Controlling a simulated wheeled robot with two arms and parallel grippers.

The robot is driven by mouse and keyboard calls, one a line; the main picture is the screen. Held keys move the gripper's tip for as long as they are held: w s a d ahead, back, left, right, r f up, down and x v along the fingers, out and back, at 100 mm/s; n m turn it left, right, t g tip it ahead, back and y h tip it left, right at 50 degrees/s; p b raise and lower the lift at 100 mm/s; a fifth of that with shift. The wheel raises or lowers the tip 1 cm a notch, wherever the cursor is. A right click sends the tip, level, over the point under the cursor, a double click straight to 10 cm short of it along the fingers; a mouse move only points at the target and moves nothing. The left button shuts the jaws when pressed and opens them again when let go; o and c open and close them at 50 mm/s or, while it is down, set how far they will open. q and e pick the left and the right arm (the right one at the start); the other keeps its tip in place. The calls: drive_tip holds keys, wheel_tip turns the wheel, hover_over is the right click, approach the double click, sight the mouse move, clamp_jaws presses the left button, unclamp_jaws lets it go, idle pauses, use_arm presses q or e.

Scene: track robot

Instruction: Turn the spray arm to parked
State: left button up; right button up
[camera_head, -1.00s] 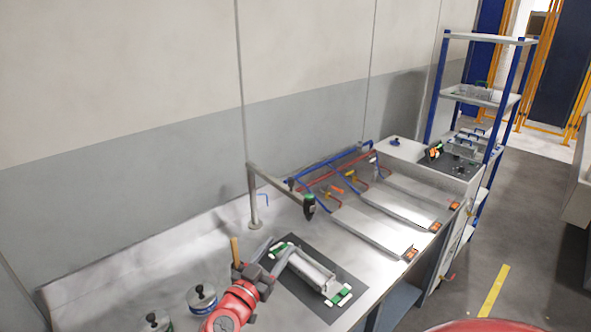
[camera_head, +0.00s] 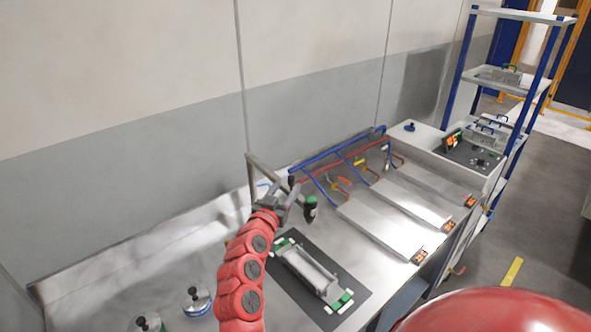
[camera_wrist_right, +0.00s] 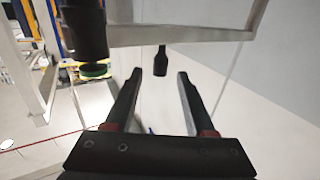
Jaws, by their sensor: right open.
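The spray arm (camera_head: 267,172) is a grey bar reaching out from a post at the back of the bench. A dark nozzle with a green band (camera_head: 311,209) hangs at its outer end. In the right wrist view the bar (camera_wrist_right: 190,35) crosses the top, the nozzle (camera_wrist_right: 85,35) is large at left, and a dark hanging peg (camera_wrist_right: 160,61) shows between the fingertips, just beyond them. My right gripper (camera_head: 288,199) is open and empty, close to the arm; its fingers (camera_wrist_right: 158,76) show no contact with the peg. My left gripper is out of view.
A fixture with a metal part (camera_head: 310,270) lies on a dark mat (camera_head: 352,285) below. Lidded pots (camera_head: 195,300) stand at front left. Blue pipes (camera_head: 335,155) and sloped plates (camera_head: 380,230) are to the right. A shelf rack (camera_head: 500,80) stands beyond.

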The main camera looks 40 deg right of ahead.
sight(276, 179)
drive_tip(key=x, duration=0.7)
drive_tip(key=shift+w+d+p, duration=0.2)
drive_tip(key=shift+d+p, duration=0.1)
drive_tip(key=shift+p, duration=0.1)
drive_tip(key=shift+r, duration=0.15)
clamp_jaws()
idle(0.8)
